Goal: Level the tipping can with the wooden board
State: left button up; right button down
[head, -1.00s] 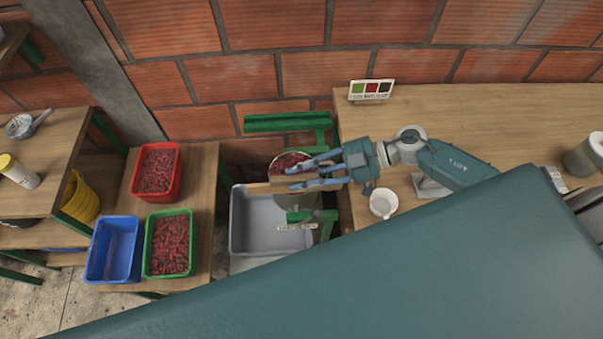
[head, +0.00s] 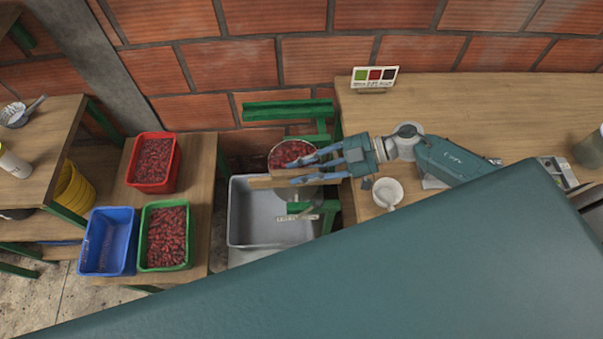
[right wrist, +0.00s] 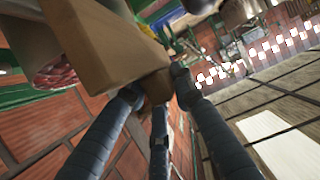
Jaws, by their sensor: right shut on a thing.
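The can (head: 289,152), filled with red cherries, hangs between the green frame parts above the grey tub. Its rim shows behind my right gripper; its lower part is partly hidden by the board and fingers. My right gripper (head: 312,168) comes from the right and is shut on the wooden board (head: 264,182), which lies roughly level across the near side of the can. In the right wrist view the board (right wrist: 105,45) is large between the fingers (right wrist: 155,88), and the cherries in the can (right wrist: 54,76) show to its left. I cannot tell whether board and can touch.
The grey tub (head: 236,215) stands below the can. The green frame (head: 290,109) is close around it. Red (head: 134,168), green (head: 146,236) and blue (head: 109,241) crates stand at left. A white cup (head: 387,193) sits on the right table (head: 450,110) beneath my arm.

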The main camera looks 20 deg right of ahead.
jog(key=shift+w+d+b, duration=1.15)
jog(key=shift+w+b, duration=1.3)
jog(key=shift+w, duration=1.5)
jog(key=shift+w+d+b, duration=1.1)
jog(key=shift+w+b, duration=1.3)
jog(key=shift+w, duration=1.55)
notch_tip(320, 180, up, 6)
jog(key=p, duration=0.5)
jog(key=shift+s+f, duration=0.15)
